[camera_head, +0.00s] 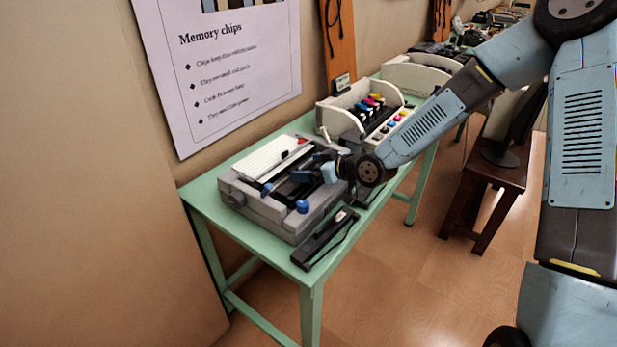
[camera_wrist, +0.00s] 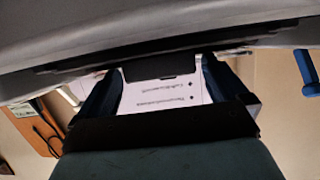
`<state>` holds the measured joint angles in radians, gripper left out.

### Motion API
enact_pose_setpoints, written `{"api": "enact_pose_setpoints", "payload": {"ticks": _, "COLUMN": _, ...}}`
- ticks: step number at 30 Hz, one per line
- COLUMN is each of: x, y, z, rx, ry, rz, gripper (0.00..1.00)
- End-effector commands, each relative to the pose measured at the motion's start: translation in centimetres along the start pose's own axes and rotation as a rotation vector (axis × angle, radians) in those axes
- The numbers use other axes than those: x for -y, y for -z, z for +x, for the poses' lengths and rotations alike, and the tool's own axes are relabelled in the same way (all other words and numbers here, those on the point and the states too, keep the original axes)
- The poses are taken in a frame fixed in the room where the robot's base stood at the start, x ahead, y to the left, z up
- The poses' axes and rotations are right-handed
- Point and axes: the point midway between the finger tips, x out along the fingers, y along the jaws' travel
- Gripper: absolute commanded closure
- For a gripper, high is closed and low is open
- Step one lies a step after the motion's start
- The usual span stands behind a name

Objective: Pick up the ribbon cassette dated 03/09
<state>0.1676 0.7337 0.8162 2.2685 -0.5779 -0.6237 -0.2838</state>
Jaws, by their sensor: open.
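A long black ribbon cassette (camera_head: 325,240) lies at the front edge of the green table. Another dark cassette-like piece (camera_head: 370,193) lies farther along, partly hidden by my arm. I cannot read a date on either. My gripper (camera_head: 306,170) is open over the grey printer (camera_head: 265,212), in its dark middle opening, apart from both loose pieces. In the wrist view, my fingers (camera_wrist: 160,78) stand apart under the printer's grey edge (camera_wrist: 160,30). A dark block (camera_wrist: 160,66) shows between them; I cannot tell whether it is a cassette or whether they touch it.
The green table (camera_head: 208,192) stands along the wall. A second, white printer (camera_head: 340,112) with coloured cartridges stands behind the grey one. A blue knob (camera_head: 302,206) sticks up at the grey printer's front. A brown stool (camera_head: 490,180) stands to the right.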

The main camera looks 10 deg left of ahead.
Motion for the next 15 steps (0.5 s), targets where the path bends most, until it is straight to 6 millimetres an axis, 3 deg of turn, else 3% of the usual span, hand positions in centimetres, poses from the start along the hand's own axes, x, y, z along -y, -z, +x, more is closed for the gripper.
{"api": "enact_pose_setpoints", "payload": {"ticks": 2, "x": 0.0, "y": 0.0, "z": -0.01, "rx": 0.0, "ry": 0.0, "rz": 0.0, "gripper": 0.02}}
{"api": "enact_pose_setpoints", "payload": {"ticks": 15, "x": 0.02, "y": -0.02, "z": -0.04, "rx": 0.0, "ry": 0.0, "rz": 0.0, "gripper": 0.44}}
